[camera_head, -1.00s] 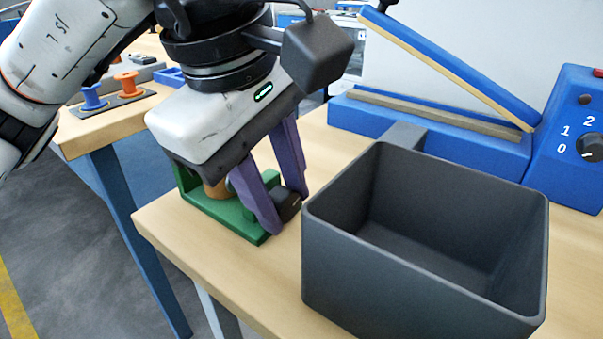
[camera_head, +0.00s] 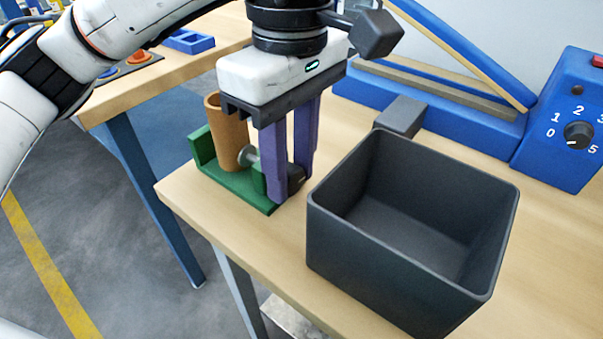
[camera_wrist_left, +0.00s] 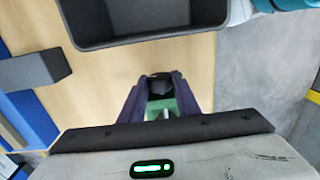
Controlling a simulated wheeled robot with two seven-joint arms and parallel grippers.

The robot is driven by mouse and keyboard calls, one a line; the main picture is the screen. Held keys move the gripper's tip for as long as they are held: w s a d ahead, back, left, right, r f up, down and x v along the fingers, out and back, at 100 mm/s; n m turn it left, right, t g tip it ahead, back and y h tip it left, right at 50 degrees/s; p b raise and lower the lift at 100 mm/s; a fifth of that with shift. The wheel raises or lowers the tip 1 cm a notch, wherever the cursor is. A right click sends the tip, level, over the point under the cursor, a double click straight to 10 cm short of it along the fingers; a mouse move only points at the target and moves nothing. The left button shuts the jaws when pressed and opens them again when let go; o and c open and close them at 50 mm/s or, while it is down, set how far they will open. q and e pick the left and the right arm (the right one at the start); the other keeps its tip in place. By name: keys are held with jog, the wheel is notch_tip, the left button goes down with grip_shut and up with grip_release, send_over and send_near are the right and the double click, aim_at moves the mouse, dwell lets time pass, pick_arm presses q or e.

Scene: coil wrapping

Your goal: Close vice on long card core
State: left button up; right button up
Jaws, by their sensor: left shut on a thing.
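The long card core (camera_head: 229,135), a brown open tube, stands upright in the green vice (camera_head: 240,183) near the table's left edge. The vice's pale metal screw end (camera_head: 247,156) is beside the core; I cannot tell whether it presses on it. My left gripper (camera_head: 291,188) points down with its purple fingers shut on the vice's black handle (camera_head: 297,174), to the right of the core. The wrist view shows the black handle (camera_wrist_left: 160,86) between the fingertips and part of the green vice (camera_wrist_left: 163,106). The core is hidden there. My right gripper is not in view.
A dark grey open bin (camera_head: 475,250), empty, stands close to the right of the vice. A blue sealer with a dial (camera_head: 578,134) and raised arm is behind it. Another table (camera_head: 165,78) with a blue holder (camera_head: 188,41) is at the back left, across a gap.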

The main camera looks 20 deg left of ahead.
pick_arm(q)
jog(key=g+p, duration=0.1)
jog(key=p, duration=0.2)
jog(key=g+p, duration=0.1)
jog(key=p, duration=0.2)
jog(key=shift+w+d+r+y+p, duration=0.1)
jog(key=shift+w+r+y+p, duration=0.2)
jog(key=shift+w+r+y, duration=0.1)
jog(key=shift+w+f+g+p, duration=0.1)
jog(key=shift+f+g+p, duration=0.2)
jog(key=shift+g+p, duration=0.3)
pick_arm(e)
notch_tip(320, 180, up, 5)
pick_arm(q)
jog(key=shift+f, duration=0.2)
jog(key=o, duration=0.6)
jog(key=t+b, duration=0.1)
jog(key=b, duration=0.2)
jog(key=t+b, duration=0.1)
jog(key=b, duration=0.2)
jog(key=shift+s+f+t+h, duration=0.3)
jog(key=shift+f+t+h, duration=0.05)
jog(key=shift+t+h, duration=0.05)
jog(key=shift+r+t, duration=0.3)
jog(key=shift+r, duration=0.05)
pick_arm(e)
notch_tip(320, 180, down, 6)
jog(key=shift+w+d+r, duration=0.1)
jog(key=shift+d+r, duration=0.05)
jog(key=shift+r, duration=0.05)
